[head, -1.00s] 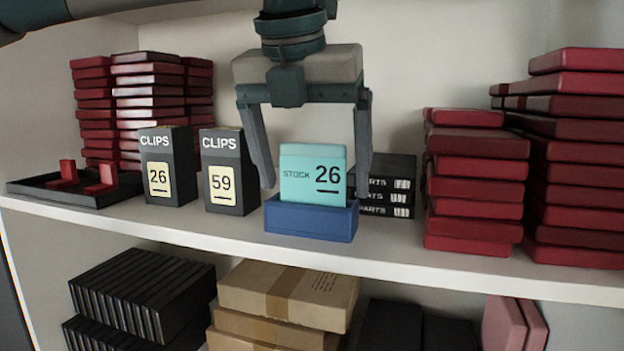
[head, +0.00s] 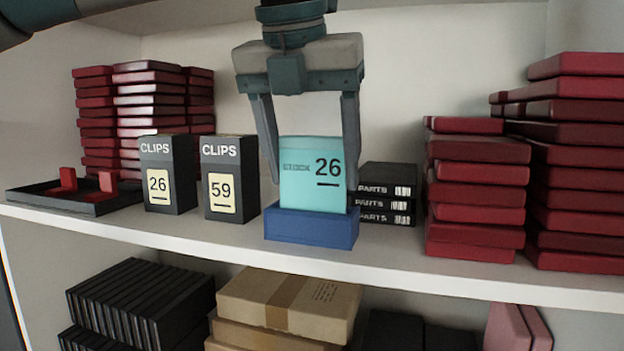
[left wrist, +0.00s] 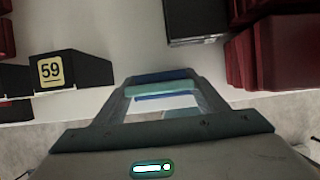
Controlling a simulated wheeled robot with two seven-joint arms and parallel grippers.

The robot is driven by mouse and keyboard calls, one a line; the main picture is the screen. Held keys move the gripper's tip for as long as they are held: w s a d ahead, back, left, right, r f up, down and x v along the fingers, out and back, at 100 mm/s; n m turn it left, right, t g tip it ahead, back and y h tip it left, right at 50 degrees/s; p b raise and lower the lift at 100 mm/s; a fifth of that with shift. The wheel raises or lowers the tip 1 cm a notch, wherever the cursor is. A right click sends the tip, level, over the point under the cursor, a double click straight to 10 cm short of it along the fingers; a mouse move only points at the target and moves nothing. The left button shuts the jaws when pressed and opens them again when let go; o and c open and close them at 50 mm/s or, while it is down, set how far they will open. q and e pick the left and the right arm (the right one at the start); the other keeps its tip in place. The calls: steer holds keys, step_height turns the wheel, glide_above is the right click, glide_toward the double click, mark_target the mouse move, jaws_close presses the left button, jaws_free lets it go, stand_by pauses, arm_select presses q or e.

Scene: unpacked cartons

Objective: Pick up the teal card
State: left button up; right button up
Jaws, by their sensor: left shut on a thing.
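The teal card (head: 312,176) reads "STOCK 26" and stands upright, its lower end in or just above the blue holder (head: 310,229) on the shelf. My left gripper (head: 312,178) comes down from above, with one finger at each side edge of the card, shut on it. In the left wrist view the card's top edge (left wrist: 160,90) lies between the fingers, with the blue holder (left wrist: 160,75) beyond and below it. My right gripper is not in view.
Black clips boxes marked 26 (head: 168,174) and 59 (head: 230,178) stand left of the holder. Black parts boxes (head: 388,193) lie close behind right. Red box stacks (head: 475,190) stand at the right. A black tray (head: 75,195) lies far left.

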arm_select(q)
steer(key=shift+r+b, duration=0.35)
steer(key=shift+r, duration=0.25)
steer(key=shift+s+a+r+b, duration=0.1)
steer(key=shift+s+r+b, duration=0.05)
steer(key=shift+s+b, duration=0.2)
steer(key=s+a+b, duration=0.2)
steer(key=s+b, duration=0.2)
steer(key=s, duration=0.4)
steer(key=s+a+b, duration=0.3)
steer(key=s+b, duration=0.1)
steer(key=s, duration=0.4)
steer(key=shift+s+a+r, duration=0.15)
steer(key=shift+s+a, duration=0.05)
